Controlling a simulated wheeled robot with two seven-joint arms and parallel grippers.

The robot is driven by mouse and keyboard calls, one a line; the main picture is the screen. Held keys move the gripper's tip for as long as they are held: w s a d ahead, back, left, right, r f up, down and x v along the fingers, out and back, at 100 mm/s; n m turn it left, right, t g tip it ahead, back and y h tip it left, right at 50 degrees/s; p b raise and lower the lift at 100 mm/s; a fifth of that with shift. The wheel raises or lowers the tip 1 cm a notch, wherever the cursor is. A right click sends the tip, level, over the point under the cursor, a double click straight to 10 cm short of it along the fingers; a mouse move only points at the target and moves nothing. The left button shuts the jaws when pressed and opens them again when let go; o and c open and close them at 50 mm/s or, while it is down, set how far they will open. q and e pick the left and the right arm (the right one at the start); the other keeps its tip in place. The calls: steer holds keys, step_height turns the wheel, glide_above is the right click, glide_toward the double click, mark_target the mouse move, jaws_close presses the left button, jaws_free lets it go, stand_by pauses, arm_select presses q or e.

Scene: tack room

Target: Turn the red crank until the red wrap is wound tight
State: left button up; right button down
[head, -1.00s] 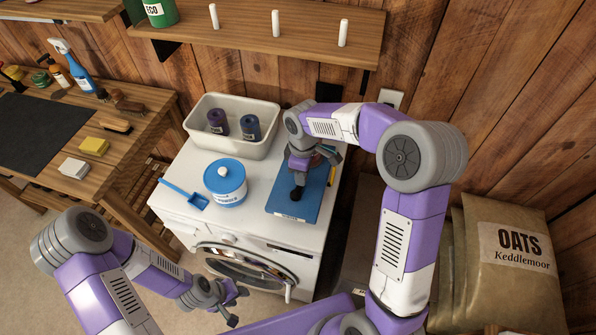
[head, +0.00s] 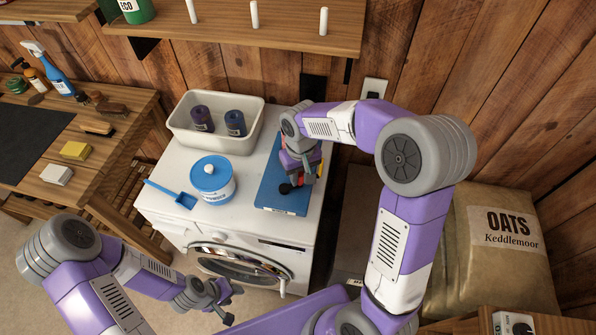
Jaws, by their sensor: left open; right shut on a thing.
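A blue mat (head: 272,195) with a small label lies on the right part of the white machine's top. My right gripper (head: 292,184) is low over this mat, shut on what seems to be the crank's handle. A dark round knob shows at its fingertips. The gripper and wrist hide most of the red crank and its wrap; only small red and yellow bits show beside the fingers. I cannot tell how tight the wrap is. My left gripper (head: 214,301) is open and empty, in front of the machine and below its top.
On the white machine (head: 160,222) stand a grey-white tub (head: 181,137) with two dark rolls, a blue-lidded pot (head: 213,184) and a blue scoop (head: 170,193). A shelf with pegs is above. A workbench is at left, an oats sack (head: 507,250) at right.

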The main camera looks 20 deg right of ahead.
steer(key=shift+s+a+m, duration=0.1)
steer(key=shift+s+m, duration=0.15)
steer(key=shift+m, duration=0.45)
steer(key=shift+s+a+m, duration=0.1)
steer(key=shift+s+m, duration=0.15)
steer(key=shift+m, duration=0.45)
steer(key=c, duration=0.9)
jaws_free()
steer(key=shift+r+p, duration=0.6)
steer(key=shift+r, duration=3.25)
